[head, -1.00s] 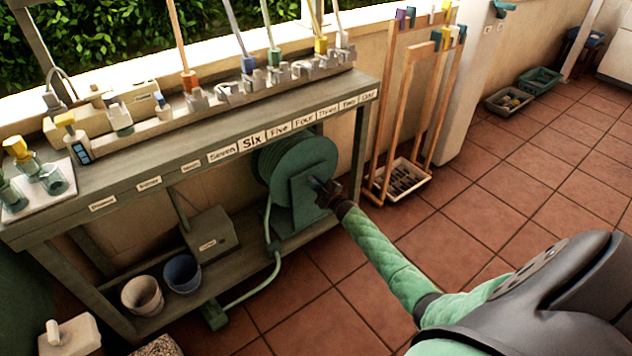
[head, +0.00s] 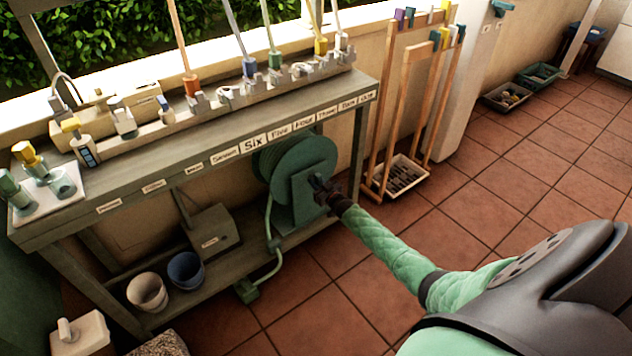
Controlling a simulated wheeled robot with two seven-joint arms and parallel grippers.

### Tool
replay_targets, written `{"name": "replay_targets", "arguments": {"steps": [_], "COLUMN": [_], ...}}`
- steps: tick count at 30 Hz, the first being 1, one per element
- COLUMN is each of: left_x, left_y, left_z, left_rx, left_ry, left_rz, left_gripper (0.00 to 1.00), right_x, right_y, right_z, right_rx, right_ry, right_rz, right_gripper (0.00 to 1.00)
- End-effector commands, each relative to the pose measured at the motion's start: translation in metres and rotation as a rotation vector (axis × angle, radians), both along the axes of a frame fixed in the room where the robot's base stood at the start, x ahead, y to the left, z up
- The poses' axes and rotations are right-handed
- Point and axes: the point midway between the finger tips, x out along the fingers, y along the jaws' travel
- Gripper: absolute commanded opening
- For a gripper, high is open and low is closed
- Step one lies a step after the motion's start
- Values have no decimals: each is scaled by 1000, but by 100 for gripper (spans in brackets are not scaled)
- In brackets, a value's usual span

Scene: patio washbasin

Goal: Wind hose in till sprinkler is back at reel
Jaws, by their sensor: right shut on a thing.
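The green hose reel (head: 296,184) stands on the lower shelf under the bench, towards its right end. My right gripper (head: 322,188) is at the reel's front side and is shut on what looks like its crank handle, mostly hidden by the fingers. The green hose (head: 271,228) hangs from the reel, passes a small guide, and curves down to the left. The green sprinkler (head: 246,290) is at the hose's end, low in front of the shelf edge and apart from the reel. My left gripper is not in view.
The bench (head: 150,192) carries labels and upright tools along its back. A white bucket (head: 147,292), a blue bucket (head: 186,271) and a grey box (head: 214,238) sit on the lower shelf. A wooden rack (head: 412,110) stands right of the bench. The tiled floor in front is open.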

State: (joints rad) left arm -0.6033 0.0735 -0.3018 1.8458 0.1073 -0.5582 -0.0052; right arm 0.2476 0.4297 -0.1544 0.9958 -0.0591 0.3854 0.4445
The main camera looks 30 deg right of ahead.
Motion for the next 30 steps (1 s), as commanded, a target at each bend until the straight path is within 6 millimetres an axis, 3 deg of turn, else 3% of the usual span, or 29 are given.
{"name": "replay_targets", "arguments": {"steps": [21, 22, 24, 25, 30], "left_x": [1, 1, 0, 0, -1], "left_y": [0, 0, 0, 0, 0], "left_z": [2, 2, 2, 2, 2], "left_rx": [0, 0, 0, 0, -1], "left_ry": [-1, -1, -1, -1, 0], "left_rz": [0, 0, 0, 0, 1], "left_gripper": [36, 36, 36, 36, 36], "right_x": [-1, -1, -1, -1, 0], "right_y": [-1, -1, -1, -1, 0], "right_z": [-2, -2, -2, -2, -1], "right_rx": [79, 79, 79, 79, 78], "right_ry": [9, 9, 9, 8, 7], "right_rz": [-1, -1, -1, -1, -1], "right_gripper": [0, 24, 38, 42, 42]}}
